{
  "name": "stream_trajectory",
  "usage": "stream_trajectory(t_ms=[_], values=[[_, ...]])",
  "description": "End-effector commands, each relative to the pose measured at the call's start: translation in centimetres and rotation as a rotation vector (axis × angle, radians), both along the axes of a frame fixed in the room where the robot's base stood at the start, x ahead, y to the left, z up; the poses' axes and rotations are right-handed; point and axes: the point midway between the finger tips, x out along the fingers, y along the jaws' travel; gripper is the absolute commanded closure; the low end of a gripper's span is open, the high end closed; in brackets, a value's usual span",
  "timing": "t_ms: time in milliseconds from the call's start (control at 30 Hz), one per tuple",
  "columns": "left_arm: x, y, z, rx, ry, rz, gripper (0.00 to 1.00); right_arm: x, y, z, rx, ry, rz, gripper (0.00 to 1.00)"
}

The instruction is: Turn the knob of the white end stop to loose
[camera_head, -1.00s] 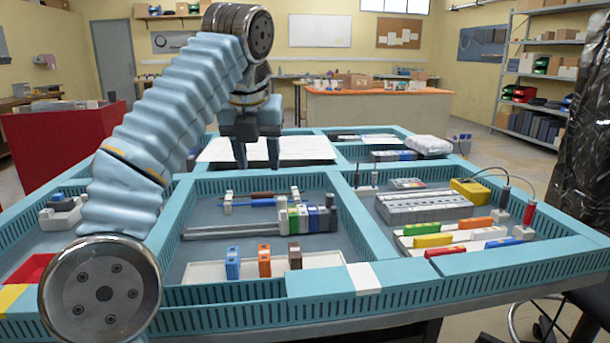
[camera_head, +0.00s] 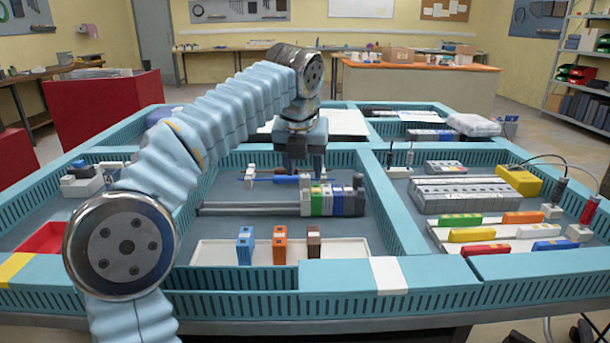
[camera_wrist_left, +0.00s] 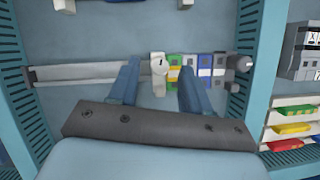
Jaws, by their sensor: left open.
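The white end stop (camera_head: 305,198) sits on the grey rail (camera_head: 245,209), at the left end of the row of green, white, blue and grey blocks. In the left wrist view the white end stop (camera_wrist_left: 159,87) shows its round knob (camera_wrist_left: 159,67) with a dark mark on top. My left gripper (camera_head: 305,170) points down above the rail, near the end stop. In the left wrist view its two fingers (camera_wrist_left: 156,70) are apart, one on each side of the knob; whether they touch anything cannot be told. My right gripper is not in view.
A blue-shafted tool (camera_head: 272,181) lies behind the rail near a small white holder (camera_head: 250,176). In front, a white tray (camera_head: 215,254) carries blue, orange and brown blocks. Slotted blue walls (camera_head: 388,215) border the compartment. A yellow box (camera_head: 522,180) and wired parts stand at right.

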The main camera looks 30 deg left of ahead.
Motion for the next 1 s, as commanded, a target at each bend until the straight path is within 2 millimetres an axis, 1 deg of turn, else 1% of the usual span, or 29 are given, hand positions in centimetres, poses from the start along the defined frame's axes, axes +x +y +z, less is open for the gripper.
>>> stream_trajectory(t_ms=[33,133,467,567,700,800,1000], values=[[0.21,0.09,-0.75,0.001,0.001,0.0,0.52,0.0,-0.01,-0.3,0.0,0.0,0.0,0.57],[0.51,0.17,-1.4,0.0,0.0,0.0,0.52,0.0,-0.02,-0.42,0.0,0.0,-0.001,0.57],[0.66,0.22,-1.67,0.0,0.0,0.0,0.52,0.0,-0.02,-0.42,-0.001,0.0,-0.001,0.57],[0.67,0.21,-1.67,0.0,0.0,0.0,0.66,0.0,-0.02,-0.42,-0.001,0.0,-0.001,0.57],[0.66,0.21,-1.66,0.0,0.0,0.0,0.87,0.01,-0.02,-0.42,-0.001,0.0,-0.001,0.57],[0.66,0.21,-1.66,0.0,0.0,0.0,1.0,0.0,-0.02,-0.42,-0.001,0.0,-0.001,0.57],[0.66,0.19,-1.61,0.0,0.0,0.006,1.0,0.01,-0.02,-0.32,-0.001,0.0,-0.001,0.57]])
